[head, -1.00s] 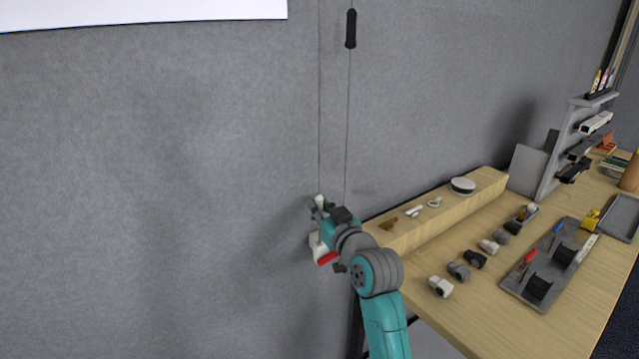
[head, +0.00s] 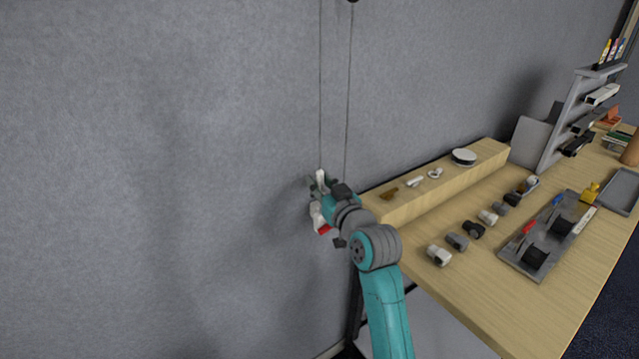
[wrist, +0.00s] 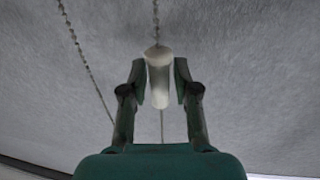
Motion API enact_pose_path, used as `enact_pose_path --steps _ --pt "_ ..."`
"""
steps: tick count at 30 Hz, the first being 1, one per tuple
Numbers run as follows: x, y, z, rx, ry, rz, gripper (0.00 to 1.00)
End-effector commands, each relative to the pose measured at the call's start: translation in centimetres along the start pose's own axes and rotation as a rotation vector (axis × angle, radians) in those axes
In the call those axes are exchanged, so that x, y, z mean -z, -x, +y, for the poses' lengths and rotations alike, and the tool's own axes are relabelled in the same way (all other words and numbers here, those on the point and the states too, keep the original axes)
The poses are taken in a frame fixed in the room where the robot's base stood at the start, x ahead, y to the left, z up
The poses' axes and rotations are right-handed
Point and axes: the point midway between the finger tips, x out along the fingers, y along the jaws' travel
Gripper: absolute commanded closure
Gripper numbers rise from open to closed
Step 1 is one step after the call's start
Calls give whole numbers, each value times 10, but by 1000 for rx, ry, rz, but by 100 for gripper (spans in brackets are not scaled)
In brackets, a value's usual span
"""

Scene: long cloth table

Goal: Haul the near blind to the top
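A white pull handle (wrist: 159,82) hangs on a beaded cord (wrist: 155,22) and sits upright between my fingers in the wrist view. My gripper (wrist: 160,80) is closed in on it from both sides, with the pads at or very near its surface. In the head view, my gripper (head: 320,184) is low against the grey wall, with the white handle's top (head: 321,178) showing. The blind itself is out of the head view.
A wooden table (head: 470,290) stands to the right of my arm. On it are a long wooden block (head: 440,190), several small knobs, a grey tray (head: 520,262) and a grey rack (head: 562,125). The wall on the left is clear.

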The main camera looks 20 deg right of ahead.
Motion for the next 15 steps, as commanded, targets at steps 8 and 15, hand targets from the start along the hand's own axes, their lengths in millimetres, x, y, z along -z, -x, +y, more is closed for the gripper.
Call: enact_pose_path --steps 8,15 --pt "-1 43 1 -2 0 -1 70" --pt "-2 89 0 -1 -1 -3 70"
